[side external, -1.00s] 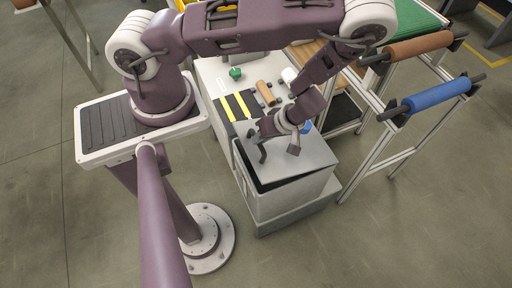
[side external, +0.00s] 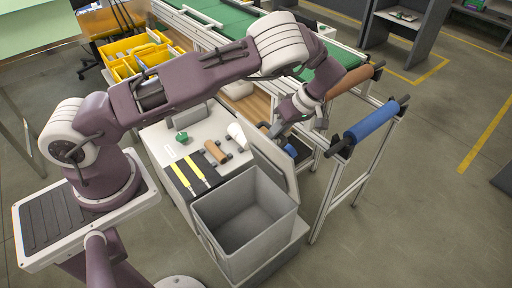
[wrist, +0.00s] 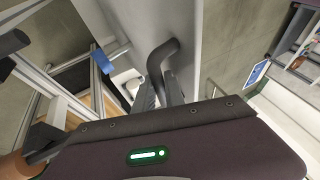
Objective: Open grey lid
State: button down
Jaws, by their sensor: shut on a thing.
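The grey lid (side external: 278,162) stands steeply raised along the right-hand rim of the grey box (side external: 243,236). The box is open at the top and looks empty inside. My gripper (side external: 277,127) is at the upper edge of the lid, on its far side. In the wrist view, the fingers of my gripper (wrist: 160,92) are closed around the dark, bent handle (wrist: 164,54) on the pale lid face (wrist: 192,35). The fingers partly hide the handle's lower end.
A white worktop (side external: 205,131) with yellow-handled tools (side external: 190,168), a brown roller (side external: 215,152) and a green item (side external: 181,137) lies behind the box. A rack with a blue roller (side external: 376,119) stands close on the right. Floor in front is clear.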

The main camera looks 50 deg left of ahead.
jog(key=w, duration=0.6)
jog(key=shift+w, duration=0.15)
jog(key=shift+d+f, duration=0.1)
jog(key=shift+d, duration=0.05)
jog(key=c, duration=1.4)
grip_release()
notch_tip(320, 180, up, 10)
jog(key=w+d, duration=0.1)
jog(key=shift+f, duration=0.1)
